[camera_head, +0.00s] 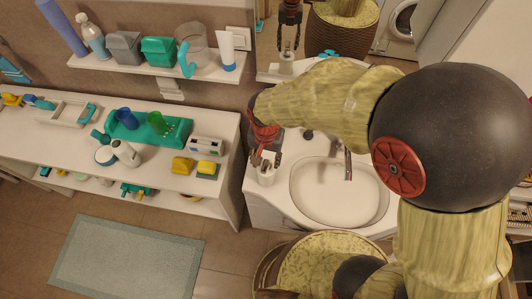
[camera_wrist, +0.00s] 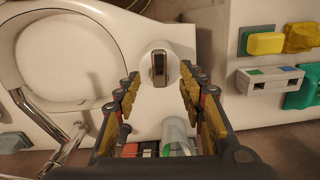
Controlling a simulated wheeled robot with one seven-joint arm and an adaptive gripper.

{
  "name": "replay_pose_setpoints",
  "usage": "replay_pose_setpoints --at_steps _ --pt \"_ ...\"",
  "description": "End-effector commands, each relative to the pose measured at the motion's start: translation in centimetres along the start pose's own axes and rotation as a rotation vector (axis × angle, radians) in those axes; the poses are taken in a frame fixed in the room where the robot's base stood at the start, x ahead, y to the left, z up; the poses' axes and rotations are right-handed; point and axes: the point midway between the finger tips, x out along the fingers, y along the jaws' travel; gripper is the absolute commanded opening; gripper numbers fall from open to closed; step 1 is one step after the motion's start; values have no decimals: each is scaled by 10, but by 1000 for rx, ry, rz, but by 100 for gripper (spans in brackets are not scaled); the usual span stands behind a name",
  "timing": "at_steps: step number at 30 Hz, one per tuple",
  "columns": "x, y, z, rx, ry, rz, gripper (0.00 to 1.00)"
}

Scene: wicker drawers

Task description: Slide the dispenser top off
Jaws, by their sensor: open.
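The dispenser (camera_head: 267,175) is a small white container on the left end of the white washbasin top. In the wrist view the dispenser (camera_wrist: 171,73) shows from above, with a shiny metal and brown top piece (camera_wrist: 159,65). My gripper (camera_head: 265,158) is open and points down at the dispenser from just above. In the wrist view the two fingers of my gripper (camera_wrist: 159,77) lie left and right of the dispenser, with the top piece centred between the tips. A gap shows on each side. The head view partly hides the dispenser's upper end behind the fingers.
The basin (camera_head: 340,190) and its chrome tap (camera_head: 348,165) are to the right. A white shelf unit (camera_head: 216,184) at left holds yellow sponges (camera_head: 182,165), a white box (camera_head: 206,146) and a green tray (camera_head: 170,130). A wall shelf (camera_head: 150,70) holds several bottles.

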Motion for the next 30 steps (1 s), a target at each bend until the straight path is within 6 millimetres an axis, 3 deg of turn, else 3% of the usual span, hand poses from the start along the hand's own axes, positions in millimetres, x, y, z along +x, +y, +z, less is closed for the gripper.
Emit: replay_pose_setpoints --at_steps 6,15,30 --pt "17 0 0 0 1 -1 40" --pt "19 0 -1 0 2 -2 40" --pt "19 0 -1 0 2 -2 12"
